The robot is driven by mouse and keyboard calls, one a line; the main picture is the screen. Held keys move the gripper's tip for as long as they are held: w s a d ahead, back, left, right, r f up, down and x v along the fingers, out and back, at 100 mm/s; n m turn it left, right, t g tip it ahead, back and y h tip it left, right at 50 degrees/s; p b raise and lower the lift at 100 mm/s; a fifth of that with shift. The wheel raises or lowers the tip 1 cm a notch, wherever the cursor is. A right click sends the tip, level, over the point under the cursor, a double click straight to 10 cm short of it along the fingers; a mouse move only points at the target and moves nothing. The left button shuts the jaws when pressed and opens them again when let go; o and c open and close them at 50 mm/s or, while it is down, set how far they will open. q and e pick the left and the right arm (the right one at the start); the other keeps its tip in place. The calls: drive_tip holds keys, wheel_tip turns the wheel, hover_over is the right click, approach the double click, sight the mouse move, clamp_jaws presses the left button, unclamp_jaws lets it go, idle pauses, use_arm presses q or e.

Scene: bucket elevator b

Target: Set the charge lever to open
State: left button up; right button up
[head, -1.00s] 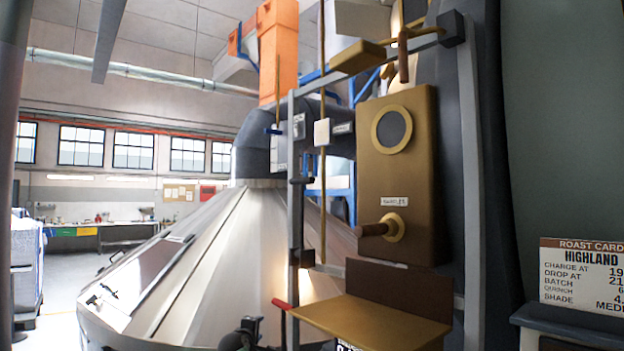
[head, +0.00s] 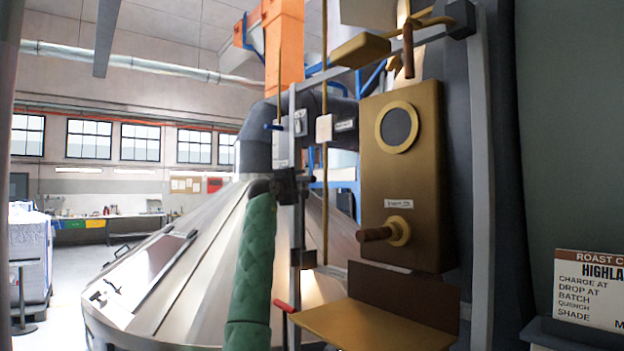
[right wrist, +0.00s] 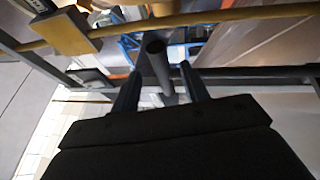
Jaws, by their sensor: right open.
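My right gripper (head: 288,186) is at the grey upright post (head: 296,230) in the head view, at the end of my green-sleeved arm. In the right wrist view its two fingers (right wrist: 160,72) are apart, with the round end of a dark grey bar (right wrist: 155,49) between and just beyond the tips. I cannot tell whether they touch it. This looks like the short dark handle on the post, mostly hidden by the gripper in the head view. No readable label shows which handle is the charge lever. My left gripper is out of view.
A brass panel (head: 400,175) with a round window and wooden knob (head: 376,234) stands right of the post. A red-tipped lever (head: 284,306) and brass tray (head: 375,325) are below. Thin brass rods hang close by. A large metal cone (head: 200,265) lies behind.

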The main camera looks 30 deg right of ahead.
sight(306, 179)
drive_tip(key=p+x, duration=0.1)
drive_tip(key=x, duration=0.1)
drive_tip(key=shift+w+d+r+p, duration=0.15)
drive_tip(key=shift+d+r+p, duration=0.1)
drive_tip(key=shift+p, duration=0.1)
drive_tip(key=p+x, duration=0.2)
drive_tip(key=x, duration=0.1)
drive_tip(key=shift+w+d, duration=0.1)
drive_tip(key=shift+w+d+p, duration=0.4)
drive_tip(key=shift+d+p, duration=0.1)
drive_tip(key=shift+d, duration=0.15)
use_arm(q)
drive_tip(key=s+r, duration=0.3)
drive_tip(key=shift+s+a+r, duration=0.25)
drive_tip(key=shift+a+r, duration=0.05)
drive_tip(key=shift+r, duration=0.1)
use_arm(e)
drive_tip(key=shift+c, duration=0.3)
drive_tip(key=shift+f, duration=0.1)
clamp_jaws()
